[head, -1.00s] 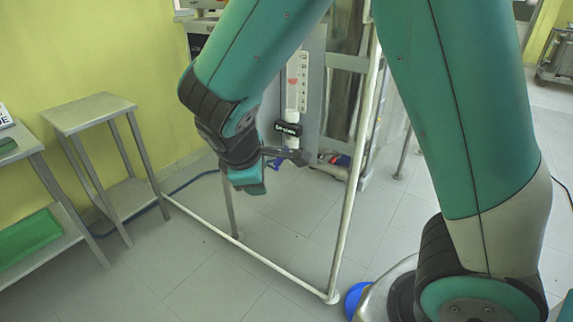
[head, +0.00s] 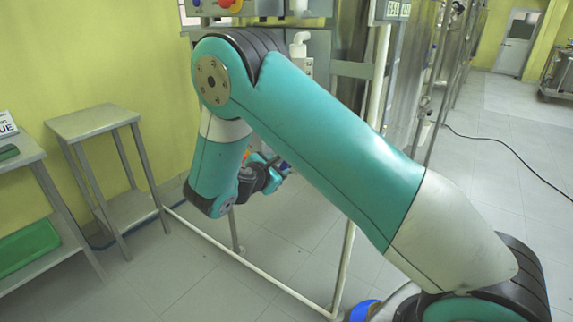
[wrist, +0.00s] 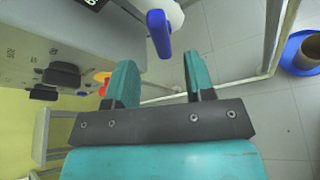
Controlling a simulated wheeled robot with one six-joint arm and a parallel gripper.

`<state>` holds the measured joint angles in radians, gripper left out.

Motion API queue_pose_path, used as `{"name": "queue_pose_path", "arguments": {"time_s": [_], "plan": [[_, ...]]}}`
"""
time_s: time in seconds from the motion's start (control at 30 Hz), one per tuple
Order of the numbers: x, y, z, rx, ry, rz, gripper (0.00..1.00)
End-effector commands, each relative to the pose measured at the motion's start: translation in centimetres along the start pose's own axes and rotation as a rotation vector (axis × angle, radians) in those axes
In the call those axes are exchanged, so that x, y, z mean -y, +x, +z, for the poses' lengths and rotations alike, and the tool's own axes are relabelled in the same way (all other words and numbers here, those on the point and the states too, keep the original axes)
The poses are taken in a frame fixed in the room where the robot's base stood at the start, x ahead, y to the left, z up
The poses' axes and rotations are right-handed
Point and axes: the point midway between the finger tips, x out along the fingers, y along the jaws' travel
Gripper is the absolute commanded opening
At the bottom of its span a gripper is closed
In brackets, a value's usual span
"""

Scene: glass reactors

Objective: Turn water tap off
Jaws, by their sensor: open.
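A blue lever handle (wrist: 159,34), which looks like the water tap's handle, hangs from a pale fitting at the top of the wrist view. My gripper (wrist: 160,62) is open, its two teal fingers apart and nothing between them. The lever's lower end lies just beyond the fingertips, in line with the gap between them; I cannot tell if they touch. In the head view my gripper (head: 277,173) is low, in front of the reactor frame, and a small blue part shows beside it. My arm hides most of the tap area there.
A white pipe frame (head: 262,263) runs along the floor around the reactor. A grey panel with black knobs (wrist: 63,75) and a red-and-yellow part (wrist: 103,79) lies left in the wrist view. A metal side table (head: 95,116) stands left. A blue round base (wrist: 293,52) is at right.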

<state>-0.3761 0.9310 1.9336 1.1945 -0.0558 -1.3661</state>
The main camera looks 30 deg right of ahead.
Motion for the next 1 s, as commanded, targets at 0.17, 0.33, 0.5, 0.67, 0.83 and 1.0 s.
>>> {"name": "queue_pose_path", "arguments": {"time_s": [0.17,0.33,0.5,0.67,0.83,1.0], "plan": [[0.1,4.0,0.1,0.002,0.002,-0.004,0.49],[0.1,6.3,0.0,0.001,0.002,-0.002,0.49],[0.0,7.4,0.0,0.000,0.003,-0.001,0.49],[0.0,7.5,0.0,-0.001,0.002,0.000,0.49],[0.0,7.5,0.0,-0.001,0.001,0.000,0.37],[0.0,7.4,0.0,0.000,0.001,0.000,0.07]]}}
